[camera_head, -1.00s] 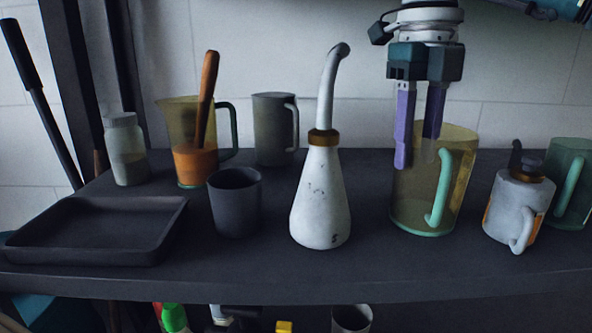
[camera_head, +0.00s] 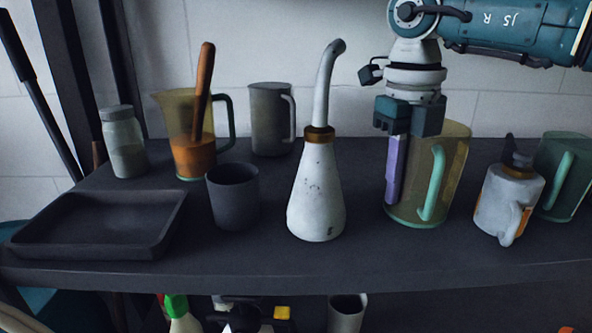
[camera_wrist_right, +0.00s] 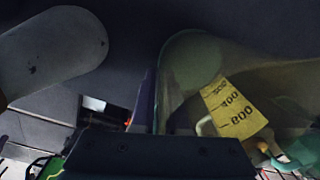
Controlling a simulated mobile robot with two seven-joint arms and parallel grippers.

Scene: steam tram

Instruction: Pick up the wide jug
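The wide jug (camera_head: 452,172), see-through amber with a pale green handle, stands upright on the dark shelf right of the white bottle. In the right wrist view, the jug (camera_wrist_right: 185,75) fills the right side and shows a yellow scale label. My right gripper (camera_head: 400,195) points down at the jug's left side. A purple finger reaches down along the left wall, well below the rim. The other finger is hard to make out, so I cannot tell whether they grip the wall. My left gripper is not in view.
A white long-necked bottle (camera_head: 316,195) stands left of the jug. A white pot (camera_head: 497,203) and a green jug (camera_head: 575,170) stand close on the right. Further left are a dark cup (camera_head: 233,198), an orange-filled jug (camera_head: 180,115), a grey jug (camera_head: 268,122) and a tray (camera_head: 100,225).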

